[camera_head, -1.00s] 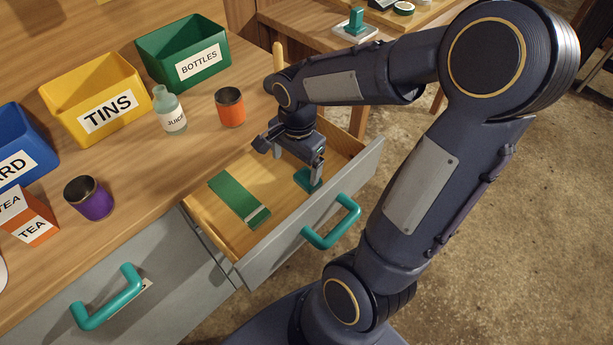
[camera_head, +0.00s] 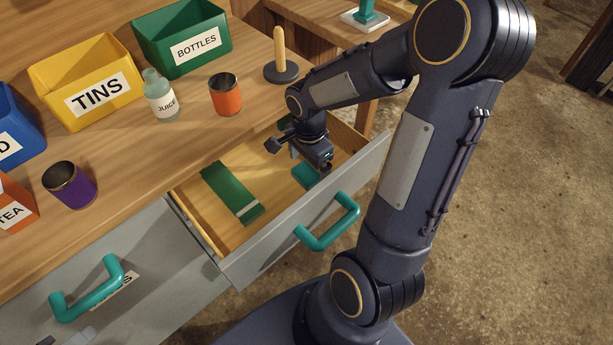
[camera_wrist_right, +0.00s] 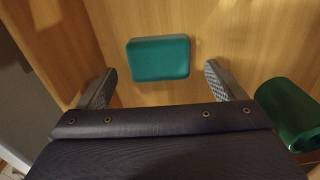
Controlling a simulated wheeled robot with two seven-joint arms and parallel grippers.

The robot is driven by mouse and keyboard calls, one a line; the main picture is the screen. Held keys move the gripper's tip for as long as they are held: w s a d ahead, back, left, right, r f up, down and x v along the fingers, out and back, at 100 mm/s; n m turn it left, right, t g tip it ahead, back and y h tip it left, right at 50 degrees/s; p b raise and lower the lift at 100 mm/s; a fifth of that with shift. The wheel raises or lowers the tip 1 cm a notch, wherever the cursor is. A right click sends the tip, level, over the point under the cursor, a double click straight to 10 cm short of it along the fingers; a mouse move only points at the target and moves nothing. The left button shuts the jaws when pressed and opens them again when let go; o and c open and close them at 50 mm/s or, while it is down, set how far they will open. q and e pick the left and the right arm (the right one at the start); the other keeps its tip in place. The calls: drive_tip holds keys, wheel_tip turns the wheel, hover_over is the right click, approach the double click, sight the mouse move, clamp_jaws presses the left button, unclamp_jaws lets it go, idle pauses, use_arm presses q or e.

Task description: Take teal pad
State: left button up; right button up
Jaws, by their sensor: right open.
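The teal pad (camera_head: 304,175) is a small rounded block lying on the wooden floor of the open drawer (camera_head: 276,243), near its front panel. In the head view my right gripper partly covers it. In the right wrist view the whole pad (camera_wrist_right: 158,58) shows ahead of the gripper, roughly centred between the two fingers. My right gripper (camera_head: 300,157) is inside the drawer's outline, pointing down, open and empty. Its fingers (camera_wrist_right: 160,73) stand apart in the wrist view, with neither touching the pad. My left gripper is not in view.
A green strip with a pale end (camera_head: 230,190) lies left in the drawer. A green rounded object (camera_wrist_right: 290,112) is close to the right finger in the wrist view. The drawer's teal handle (camera_head: 328,228) sticks out in front. A wooden peg stand (camera_head: 281,70) stands behind on the counter.

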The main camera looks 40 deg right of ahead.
drive_tip(key=shift+f, duration=0.85)
drive_tip(key=shift+c, duration=0.4)
drive_tip(key=c, duration=1)
